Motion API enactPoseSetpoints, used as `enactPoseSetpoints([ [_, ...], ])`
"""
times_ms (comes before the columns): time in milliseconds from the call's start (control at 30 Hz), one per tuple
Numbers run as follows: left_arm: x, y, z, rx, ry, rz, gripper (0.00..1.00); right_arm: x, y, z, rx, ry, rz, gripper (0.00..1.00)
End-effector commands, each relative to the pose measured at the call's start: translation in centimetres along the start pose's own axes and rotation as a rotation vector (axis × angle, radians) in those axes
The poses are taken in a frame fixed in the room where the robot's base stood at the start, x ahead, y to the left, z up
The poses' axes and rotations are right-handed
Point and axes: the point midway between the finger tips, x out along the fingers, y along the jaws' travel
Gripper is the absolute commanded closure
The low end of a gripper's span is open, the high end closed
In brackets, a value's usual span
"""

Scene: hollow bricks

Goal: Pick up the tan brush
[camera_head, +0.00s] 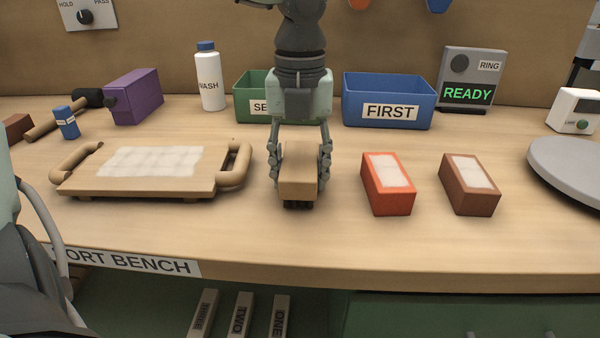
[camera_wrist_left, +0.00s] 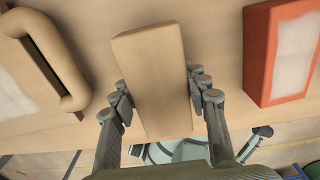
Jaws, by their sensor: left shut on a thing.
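The tan brush (camera_head: 298,178) is a plain tan block with dark bristles under it, at the middle of the bench between the handled board and the orange brick. My left gripper (camera_head: 299,165) comes down over it from above, with one finger on each side, shut on the block. In the left wrist view the brush (camera_wrist_left: 150,80) lies between the fingertips of the left gripper (camera_wrist_left: 158,97). The bristles show just at bench level; I cannot tell whether they touch the bench. My right gripper is not in view.
A handled tan board (camera_head: 215,182) stands left of the brush. An orange brick (camera_head: 388,200) and a brown brick (camera_head: 470,200) stand to its right, then a grey disc (camera_head: 570,165). A green bin (camera_head: 248,97) and a blue bin (camera_head: 390,92) stand behind. The bench front is clear.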

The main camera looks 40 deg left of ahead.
Motion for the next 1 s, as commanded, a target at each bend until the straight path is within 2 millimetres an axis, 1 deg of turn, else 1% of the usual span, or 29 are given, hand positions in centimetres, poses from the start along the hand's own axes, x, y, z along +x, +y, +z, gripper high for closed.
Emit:
enactPoseSetpoints([
  [167,-2.4,-0.1,0.1,0.0,-0.006,-0.002,0.87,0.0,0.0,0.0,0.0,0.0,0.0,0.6],
  [267,-4.6,-0.1,0.1,0.0,-0.008,-0.004,0.87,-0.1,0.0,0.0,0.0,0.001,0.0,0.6],
  [500,-11.3,-0.1,0.1,-0.001,-0.008,-0.003,0.87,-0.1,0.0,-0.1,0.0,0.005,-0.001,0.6],
  [600,-13.7,-0.1,0.1,-0.001,-0.006,-0.002,0.87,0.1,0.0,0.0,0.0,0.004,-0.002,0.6],
  [700,-15.4,-0.1,0.1,0.0,-0.004,-0.002,0.87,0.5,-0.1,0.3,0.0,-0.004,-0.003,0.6],
  [833,-16.9,0.0,0.0,0.0,-0.003,-0.001,0.87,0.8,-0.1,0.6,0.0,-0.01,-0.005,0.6],
  [1000,-17.5,0.0,0.0,0.001,-0.002,-0.002,0.87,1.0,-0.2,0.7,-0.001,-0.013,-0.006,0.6],
])
